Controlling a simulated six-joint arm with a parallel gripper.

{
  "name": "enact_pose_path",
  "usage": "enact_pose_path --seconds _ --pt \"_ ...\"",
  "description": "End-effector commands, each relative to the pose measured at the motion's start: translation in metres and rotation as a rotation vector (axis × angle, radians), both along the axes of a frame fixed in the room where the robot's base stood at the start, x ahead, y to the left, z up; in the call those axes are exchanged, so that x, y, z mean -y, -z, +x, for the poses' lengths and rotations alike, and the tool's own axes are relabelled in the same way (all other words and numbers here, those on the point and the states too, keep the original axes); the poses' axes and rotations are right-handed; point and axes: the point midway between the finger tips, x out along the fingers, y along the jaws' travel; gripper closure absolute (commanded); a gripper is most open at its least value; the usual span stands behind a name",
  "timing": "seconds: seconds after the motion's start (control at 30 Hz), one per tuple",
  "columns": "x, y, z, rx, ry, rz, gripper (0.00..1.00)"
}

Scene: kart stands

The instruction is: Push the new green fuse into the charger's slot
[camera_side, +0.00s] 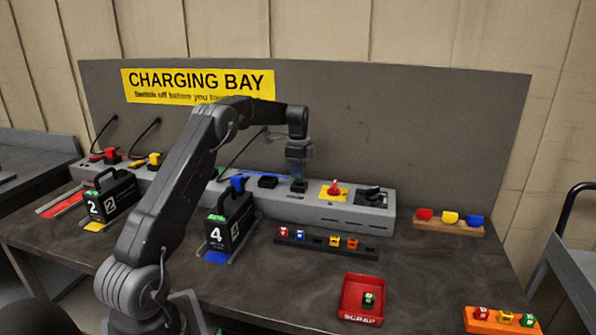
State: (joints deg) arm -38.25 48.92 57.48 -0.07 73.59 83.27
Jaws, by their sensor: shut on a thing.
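My gripper (298,172) points down over the grey charger (340,215), right of its middle. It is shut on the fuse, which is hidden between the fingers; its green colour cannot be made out. The fingertips are at or just above a dark socket (299,186) on the charger's top. Whether the fuse is inside the slot cannot be told from here. Another green fuse (368,299) lies in the red scrap tray (362,318).
A red switch (335,187) on a yellow plate and a black lever (374,195) stand right of the gripper. A black rail (317,249) with several small coloured fuses lies in front. Battery 4 (231,222) stands left. An orange rack (498,325) is front right.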

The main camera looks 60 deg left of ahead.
Motion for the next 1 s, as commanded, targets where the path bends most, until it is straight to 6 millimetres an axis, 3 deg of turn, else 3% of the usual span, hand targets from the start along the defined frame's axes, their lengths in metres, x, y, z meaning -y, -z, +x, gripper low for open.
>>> enact_pose_path --seconds 1.0 --pt "0.0 0.015 0.0 -0.001 0.0 -0.001 1.0"
